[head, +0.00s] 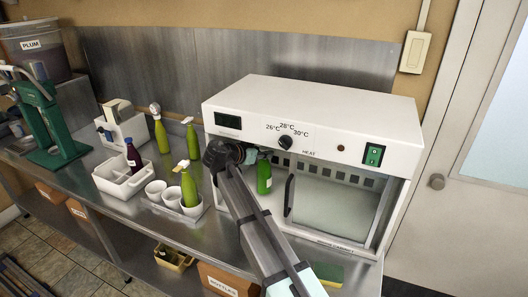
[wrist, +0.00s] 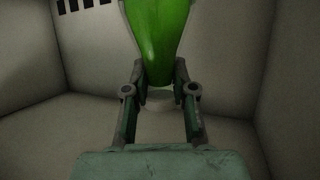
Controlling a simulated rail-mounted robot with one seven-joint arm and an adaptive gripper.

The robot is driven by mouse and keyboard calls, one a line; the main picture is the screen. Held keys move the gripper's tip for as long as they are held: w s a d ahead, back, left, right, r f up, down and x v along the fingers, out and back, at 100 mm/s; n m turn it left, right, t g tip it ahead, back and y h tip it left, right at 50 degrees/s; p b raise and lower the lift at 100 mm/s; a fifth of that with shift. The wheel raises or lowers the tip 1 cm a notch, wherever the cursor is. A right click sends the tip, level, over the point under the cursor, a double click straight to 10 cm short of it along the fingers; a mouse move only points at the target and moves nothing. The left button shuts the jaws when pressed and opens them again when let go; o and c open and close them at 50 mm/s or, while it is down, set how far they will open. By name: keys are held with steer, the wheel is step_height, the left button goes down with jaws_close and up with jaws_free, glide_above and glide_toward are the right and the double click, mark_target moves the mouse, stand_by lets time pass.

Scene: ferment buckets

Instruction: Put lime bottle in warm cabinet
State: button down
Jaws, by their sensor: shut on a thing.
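The warm cabinet (head: 330,118) is a white box on the steel bench, with a dial marked 26, 28 and 30°C. Its left side is open; a glass door panel (head: 335,205) with a dark handle covers the right side. My gripper (head: 251,155) reaches into the open left side, partly hidden by my arm and the cabinet front. It is shut on a green lime bottle (head: 264,178), which looks upright inside. In the wrist view the bottle (wrist: 160,45) is between my fingers (wrist: 160,92), with pale cabinet walls around. Whether its base touches the floor I cannot tell.
Left of the cabinet stand yellow-green bottles (head: 161,132), a tray with white cups (head: 156,190), and a white caddy (head: 122,180) with a dark bottle (head: 133,157). A green press (head: 50,125) and a plum bucket (head: 38,55) are farther left.

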steer(key=shift+f+b, duration=0.1)
steer(key=shift+b, duration=0.2)
steer(key=c, duration=1)
jaws_free()
steer(key=shift+o, duration=0.2)
steer(key=shift+p, duration=0.3)
steer(key=b+v, duration=0.3)
steer(key=v, duration=0.9)
steer(key=shift+s, duration=0.1)
